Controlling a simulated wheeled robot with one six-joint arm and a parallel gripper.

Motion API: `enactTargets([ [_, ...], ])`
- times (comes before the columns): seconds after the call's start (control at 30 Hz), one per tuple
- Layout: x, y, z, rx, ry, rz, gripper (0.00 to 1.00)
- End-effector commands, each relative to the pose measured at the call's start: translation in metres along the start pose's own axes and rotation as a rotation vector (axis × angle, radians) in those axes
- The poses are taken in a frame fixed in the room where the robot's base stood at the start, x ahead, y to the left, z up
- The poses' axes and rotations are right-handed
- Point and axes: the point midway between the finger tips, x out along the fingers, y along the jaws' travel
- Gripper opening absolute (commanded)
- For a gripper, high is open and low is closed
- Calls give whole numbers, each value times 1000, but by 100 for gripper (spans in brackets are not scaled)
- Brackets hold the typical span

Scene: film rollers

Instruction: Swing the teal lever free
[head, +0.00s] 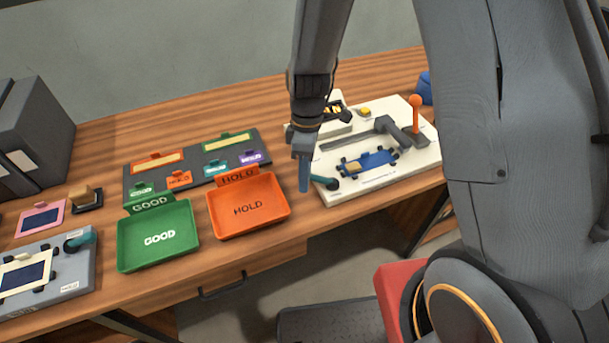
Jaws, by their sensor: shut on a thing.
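My gripper (304,185) points down at the front left edge of the white board (400,180). It is shut on the outer end of a teal lever (322,181), whose dark round pivot sits on the board's front left corner. The fingers partly hide the held end. A blue plate with dark rollers (369,163) lies on the board just behind and right of the lever. Another teal lever (84,239) is on the grey fixture (70,285) at the far left, away from my gripper.
An orange HOLD tray (279,213) stands close left of my gripper, with a green GOOD tray (184,254) beyond it. An orange-knobbed upright lever (415,101) and a dark grey bar (350,138) are on the white board. Bare wood lies behind the label rack (187,199).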

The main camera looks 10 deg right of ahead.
Motion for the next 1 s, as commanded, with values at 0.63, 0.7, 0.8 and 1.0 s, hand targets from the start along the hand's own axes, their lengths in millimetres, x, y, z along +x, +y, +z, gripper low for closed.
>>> enactTargets([
  [0.63,-1,6,-1,80,16,-1,41],
  [0.7,-1,6,-1,80,16,-1,41],
  [0.8,-2,6,-1,79,16,-1,41],
  [1.0,-18,7,-2,80,18,2,41],
])
